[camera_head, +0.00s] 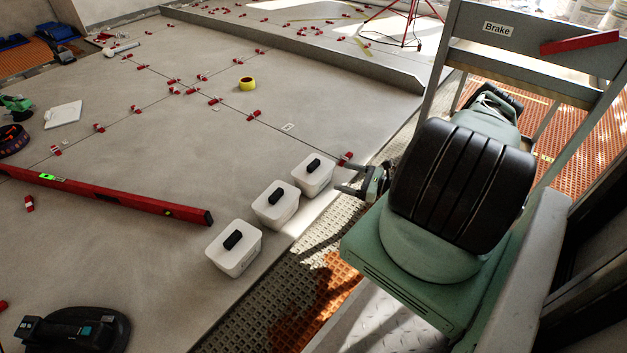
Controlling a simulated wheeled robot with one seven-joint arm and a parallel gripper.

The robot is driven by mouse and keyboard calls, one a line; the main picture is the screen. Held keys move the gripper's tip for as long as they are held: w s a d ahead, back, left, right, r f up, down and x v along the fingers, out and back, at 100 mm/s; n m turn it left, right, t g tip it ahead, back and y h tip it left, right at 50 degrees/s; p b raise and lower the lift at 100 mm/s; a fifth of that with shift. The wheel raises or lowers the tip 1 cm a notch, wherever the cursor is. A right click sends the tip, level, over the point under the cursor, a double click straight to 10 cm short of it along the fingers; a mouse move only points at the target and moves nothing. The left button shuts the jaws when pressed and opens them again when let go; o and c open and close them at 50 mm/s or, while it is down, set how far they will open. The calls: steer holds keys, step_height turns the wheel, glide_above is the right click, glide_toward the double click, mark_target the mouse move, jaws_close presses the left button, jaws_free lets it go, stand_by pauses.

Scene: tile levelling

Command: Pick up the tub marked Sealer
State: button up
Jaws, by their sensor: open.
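Three white tubs with black handles on their lids stand in a slanting row on the grey tiled floor. The near tub (233,247) is lowest in the picture, the middle tub (275,207) is behind it, and the far tub (313,176) is at the upper right end. I see no readable marking on any of them, so I cannot tell which is the Sealer tub. My gripper (345,178) is open and empty, just right of the far tub, its fingers pointing left towards it. No contact with the tub is clear.
A long red level (110,195) lies left of the tubs. A yellow tape roll (247,84) and several red clips lie farther back. A black tool (72,330) is at the lower left. A grey frame labelled Brake (497,29) stands at right.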

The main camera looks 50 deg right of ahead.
steer(key=s+d+f+m+t+h, duration=0.1)
steer(key=s+d+f+m+h, duration=0.1)
steer(key=s+f+m+h, duration=0.15)
steer(key=b, duration=0.6)
glide_toward(316, 165)
steer(key=w+a, duration=0.1)
steer(key=w, duration=0.2)
steer(key=shift+w+f+h+b, duration=0.25)
steer(key=shift+w+f+b, duration=0.1)
steer(key=shift+w+b, duration=0.35)
steer(key=w+b, duration=0.2)
steer(key=w, duration=0.1)
steer(key=shift+w+f, duration=0.1)
steer(key=shift+w+b, duration=0.4)
steer(key=shift+w, duration=0.1)
steer(key=shift+r, duration=0.3)
jaws_close()
